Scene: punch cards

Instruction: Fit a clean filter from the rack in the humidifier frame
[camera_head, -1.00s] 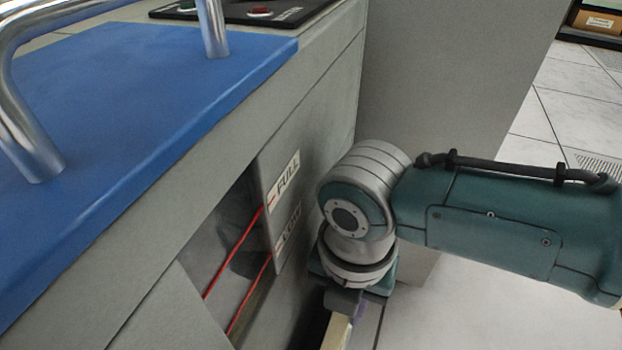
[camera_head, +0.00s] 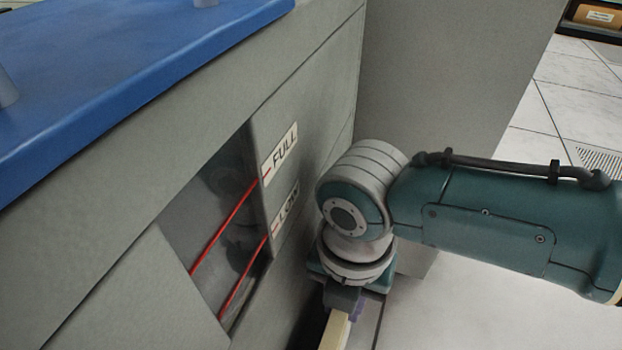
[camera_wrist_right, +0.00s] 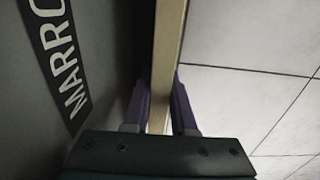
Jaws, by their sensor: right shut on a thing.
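My right gripper (camera_head: 342,303) points down close beside the grey machine's front (camera_head: 120,290). It is shut on a thin, pale cream-edged panel (camera_head: 336,330), which looks like a filter. In the right wrist view the filter (camera_wrist_right: 165,60) runs upright between the two purple fingers of the gripper (camera_wrist_right: 160,108). Only the filter's narrow edge shows; its faces and far end are hidden. The humidifier frame and the rack cannot be made out. My left gripper is out of view.
The machine has a window with two red lines marked FULL and LOW (camera_head: 287,222) and a blue top (camera_head: 110,80). A grey cabinet side (camera_head: 440,90) stands behind my arm. Tiled floor (camera_head: 570,110) lies open to the right.

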